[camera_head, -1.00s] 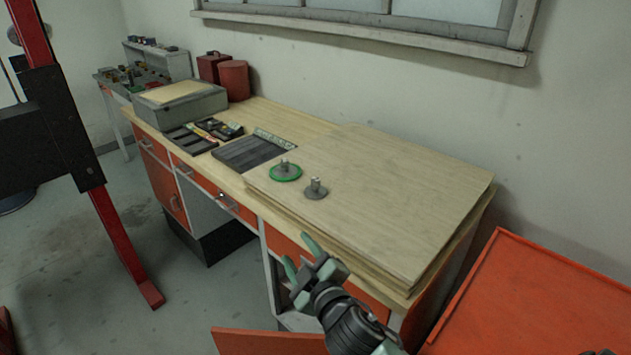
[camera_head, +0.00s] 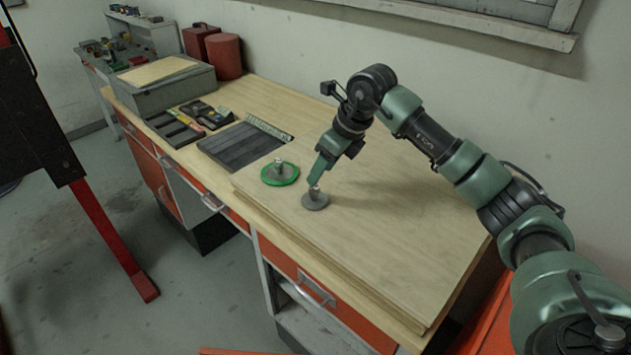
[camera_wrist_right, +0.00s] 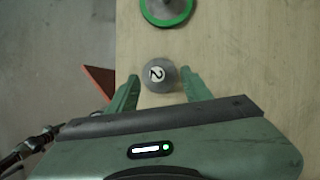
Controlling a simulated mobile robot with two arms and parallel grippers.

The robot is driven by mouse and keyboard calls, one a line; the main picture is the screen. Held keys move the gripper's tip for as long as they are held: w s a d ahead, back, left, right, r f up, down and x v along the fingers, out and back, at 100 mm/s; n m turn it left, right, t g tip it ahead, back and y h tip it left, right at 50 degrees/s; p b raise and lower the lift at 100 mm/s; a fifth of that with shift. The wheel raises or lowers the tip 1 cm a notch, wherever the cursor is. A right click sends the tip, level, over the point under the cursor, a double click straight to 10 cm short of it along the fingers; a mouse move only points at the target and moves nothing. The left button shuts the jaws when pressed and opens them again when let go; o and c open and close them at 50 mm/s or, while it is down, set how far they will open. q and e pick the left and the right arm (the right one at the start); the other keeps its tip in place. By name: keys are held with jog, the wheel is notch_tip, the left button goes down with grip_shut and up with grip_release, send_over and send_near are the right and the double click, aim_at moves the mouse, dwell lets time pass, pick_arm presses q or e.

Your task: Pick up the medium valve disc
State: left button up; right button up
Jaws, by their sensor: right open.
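A grey valve disc (camera_head: 315,201) with a short stem lies on the wooden board on the workbench. In the right wrist view the top of this disc (camera_wrist_right: 159,73) carries a white label with a "2". A second disc with a green rim (camera_head: 280,173) lies just left of and behind it; its edge also shows at the top of the right wrist view (camera_wrist_right: 166,10). My right gripper (camera_head: 317,181) is directly above the grey disc, pointing down. In the wrist view its open fingers stand on both sides of the grey disc. My left gripper is out of view.
The thick wooden board (camera_head: 400,240) is otherwise clear. A dark slatted mat (camera_head: 240,147), small tools (camera_head: 205,115), a grey box (camera_head: 165,85) and red containers (camera_head: 223,55) stand farther left on the bench. A wall is behind the bench.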

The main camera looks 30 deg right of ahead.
aim_at(315, 187)
jog(key=shift+d+r, duration=0.15)
jog(key=shift+d, duration=0.45)
jog(key=shift+s+a+f+h+p, duration=0.15)
jog(key=shift+a+f+p, duration=0.35)
jog(key=shift+a+p, duration=0.1)
jog(key=shift+s+a+f+h+p, duration=0.15)
jog(key=shift+a+f+p, duration=0.35)
jog(key=shift+p, duration=0.05)
jog(key=p+x, duration=0.1)
jog(key=x, duration=0.2)
jog(key=shift+w+d+p, duration=0.15)
jog(key=shift+w+p, duration=0.05)
jog(key=shift+p, duration=0.1)
jog(key=shift+w+f, duration=0.2)
jog(key=shift+f, duration=0.5)
grip_shut()
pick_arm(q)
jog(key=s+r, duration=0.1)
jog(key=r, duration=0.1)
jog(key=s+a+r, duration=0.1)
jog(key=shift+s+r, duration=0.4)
